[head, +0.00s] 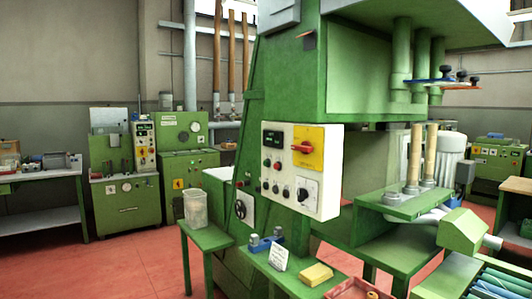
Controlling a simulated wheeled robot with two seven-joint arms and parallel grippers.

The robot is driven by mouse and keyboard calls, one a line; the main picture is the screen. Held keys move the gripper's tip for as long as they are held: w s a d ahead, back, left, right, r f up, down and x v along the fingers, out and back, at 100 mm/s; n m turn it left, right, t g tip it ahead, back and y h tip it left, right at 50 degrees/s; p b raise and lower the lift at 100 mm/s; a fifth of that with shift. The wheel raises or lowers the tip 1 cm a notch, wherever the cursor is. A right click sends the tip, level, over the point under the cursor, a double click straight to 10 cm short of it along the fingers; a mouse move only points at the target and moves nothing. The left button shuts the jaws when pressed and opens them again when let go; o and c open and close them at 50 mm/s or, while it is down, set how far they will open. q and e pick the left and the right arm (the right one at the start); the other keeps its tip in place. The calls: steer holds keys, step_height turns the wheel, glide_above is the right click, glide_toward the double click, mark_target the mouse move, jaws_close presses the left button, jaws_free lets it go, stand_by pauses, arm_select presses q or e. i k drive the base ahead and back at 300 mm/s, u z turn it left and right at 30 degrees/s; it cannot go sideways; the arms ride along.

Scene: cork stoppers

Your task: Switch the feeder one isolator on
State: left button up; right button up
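A white control panel (315,212) is fixed to the green machine in the middle of the head view. At its upper right is a yellow plate with a red rotary handle (302,148), which looks like an isolator; the handle lies roughly horizontal. Below it is a black rotary knob (304,195) on a pale plate. A dark display (272,139) and several small buttons fill the panel's left side. The labels are too small to read, so I cannot tell which switch is feeder one's. Neither of my grippers is in view.
Rollers (497,281) lie at the lower right. Red floor (120,265) is open at left.

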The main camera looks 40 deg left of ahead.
mark_target(305, 147)
steer(key=u, duration=1.8)
